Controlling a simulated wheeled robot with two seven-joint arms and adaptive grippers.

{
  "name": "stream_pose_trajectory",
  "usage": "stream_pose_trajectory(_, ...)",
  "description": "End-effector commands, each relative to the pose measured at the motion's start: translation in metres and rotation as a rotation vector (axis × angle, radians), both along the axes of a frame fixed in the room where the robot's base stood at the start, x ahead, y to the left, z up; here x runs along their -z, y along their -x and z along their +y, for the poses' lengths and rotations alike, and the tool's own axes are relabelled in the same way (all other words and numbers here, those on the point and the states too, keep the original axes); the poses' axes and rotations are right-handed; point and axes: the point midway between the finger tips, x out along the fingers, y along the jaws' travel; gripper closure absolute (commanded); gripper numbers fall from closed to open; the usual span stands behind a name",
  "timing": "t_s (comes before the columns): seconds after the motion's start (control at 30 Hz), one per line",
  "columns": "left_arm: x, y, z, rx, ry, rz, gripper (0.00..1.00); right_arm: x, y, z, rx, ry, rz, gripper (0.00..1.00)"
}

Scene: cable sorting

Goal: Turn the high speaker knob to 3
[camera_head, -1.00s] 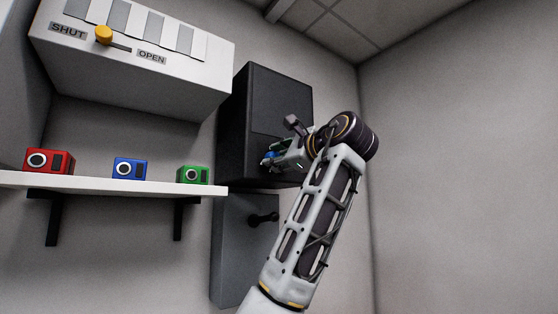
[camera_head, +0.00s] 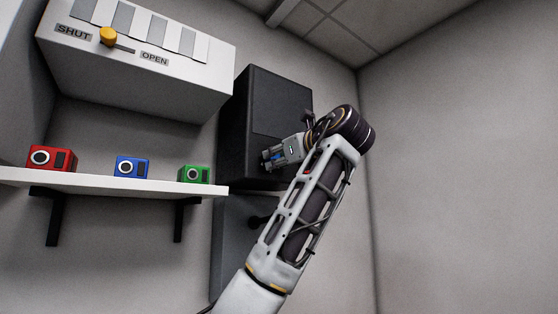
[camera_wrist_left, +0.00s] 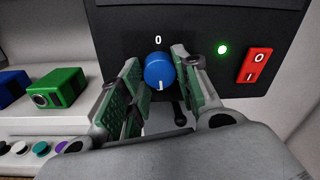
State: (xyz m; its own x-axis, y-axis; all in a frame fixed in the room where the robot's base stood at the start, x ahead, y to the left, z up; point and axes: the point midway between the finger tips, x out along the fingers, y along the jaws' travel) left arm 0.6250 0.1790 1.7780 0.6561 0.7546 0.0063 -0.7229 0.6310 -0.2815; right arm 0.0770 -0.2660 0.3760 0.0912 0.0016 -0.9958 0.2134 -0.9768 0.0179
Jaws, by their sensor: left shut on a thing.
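The high speaker is a black box (camera_head: 270,90) on the wall, right of the shelf. Its round blue knob (camera_wrist_left: 159,69) shows in the left wrist view, with a "0" printed above it and its white mark pointing straight down. My left gripper (camera_wrist_left: 160,72) has one finger on each side of the knob and is shut on it. In the head view my left gripper (camera_head: 270,159) is at the lower front of the speaker and mostly hides the knob. My right gripper is not in view.
A green light (camera_wrist_left: 222,49) and a red switch (camera_wrist_left: 258,63) sit right of the knob. A grey box (camera_head: 232,240) with a black handle is below the speaker. A white shelf (camera_head: 110,188) holds red, blue and green blocks. A white unit (camera_head: 130,75) with a yellow slider hangs above.

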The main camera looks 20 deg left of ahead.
Motion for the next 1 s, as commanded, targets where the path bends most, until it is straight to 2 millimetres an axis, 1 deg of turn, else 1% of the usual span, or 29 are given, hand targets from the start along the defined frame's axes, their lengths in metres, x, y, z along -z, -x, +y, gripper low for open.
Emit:
stream_pose_trajectory(0.03,0.0033,-0.001,0.0,-0.002,-0.009,0.022,0.92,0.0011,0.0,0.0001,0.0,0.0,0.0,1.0)
stream_pose_trajectory(0.23,0.0038,-0.0014,-0.0003,-0.001,-0.043,0.069,0.92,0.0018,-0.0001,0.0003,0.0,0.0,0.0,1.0)
stream_pose_trajectory(0.67,0.0042,-0.0015,-0.0005,0.0,-0.05,0.08,0.92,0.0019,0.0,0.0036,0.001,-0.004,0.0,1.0)
stream_pose_trajectory(0.7,0.0043,-0.0015,-0.0005,0.0,-0.05,0.08,0.67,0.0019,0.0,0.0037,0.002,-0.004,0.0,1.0)
stream_pose_trajectory(0.87,0.003,-0.0011,-0.0003,0.0,-0.052,0.077,0.46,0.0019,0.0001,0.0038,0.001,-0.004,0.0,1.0)
stream_pose_trajectory(1.0,0.002,-0.0007,-0.0002,0.0,-0.052,0.074,0.46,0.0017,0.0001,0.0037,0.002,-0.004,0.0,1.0)
